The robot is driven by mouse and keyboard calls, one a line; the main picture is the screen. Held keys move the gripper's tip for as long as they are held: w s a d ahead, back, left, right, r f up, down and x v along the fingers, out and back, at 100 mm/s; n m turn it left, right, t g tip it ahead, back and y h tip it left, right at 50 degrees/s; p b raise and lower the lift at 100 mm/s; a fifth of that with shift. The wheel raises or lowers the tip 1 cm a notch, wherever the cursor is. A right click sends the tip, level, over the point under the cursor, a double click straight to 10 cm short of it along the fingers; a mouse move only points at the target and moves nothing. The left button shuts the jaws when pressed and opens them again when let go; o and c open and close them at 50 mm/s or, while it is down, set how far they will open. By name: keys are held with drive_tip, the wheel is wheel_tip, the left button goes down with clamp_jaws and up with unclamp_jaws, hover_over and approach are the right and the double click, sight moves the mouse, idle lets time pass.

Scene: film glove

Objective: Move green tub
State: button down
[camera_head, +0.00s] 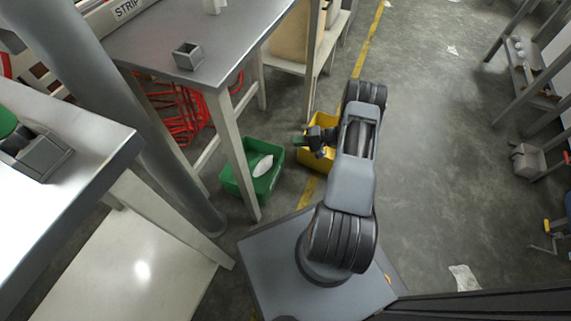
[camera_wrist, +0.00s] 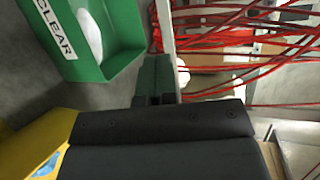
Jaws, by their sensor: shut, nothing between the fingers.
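The green tub (camera_head: 240,184) stands on the floor beside a leg of the metal table, with a white item inside it. In the wrist view the green tub (camera_wrist: 122,38) is at the upper left, with a white label reading "CLEAR" on its side. My gripper (camera_head: 299,141) is to the right of the tub in the head view, above the yellow tub, and apart from the green tub. In the wrist view my gripper (camera_wrist: 155,75) shows dark green fingers close together, shut and empty.
A yellow tub (camera_head: 318,161) stands right of the green one, partly hidden by my arm. The metal table (camera_head: 150,35) carries a small grey box (camera_head: 188,56). Red cables (camera_head: 185,118) lie beneath it. Open floor (camera_head: 440,150) lies to the right.

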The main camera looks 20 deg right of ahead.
wheel_tip(320, 180, down, 9)
drive_tip(key=s+d+m+t, duration=0.2)
drive_tip(key=d+t, duration=0.1)
drive_tip(key=t, duration=0.1)
drive_tip(key=m+t+h+b, duration=0.3)
drive_tip(key=t+h+b, duration=0.1)
drive_tip(key=t, duration=0.1)
approach(280, 160)
drive_tip(key=w, duration=0.5)
drive_tip(key=shift+w+a, duration=0.25)
drive_tip(key=shift+a, duration=0.65)
drive_tip(key=shift+w+a+r, duration=0.1)
drive_tip(key=shift+w+a, duration=0.15)
drive_tip(key=shift+a, duration=0.75)
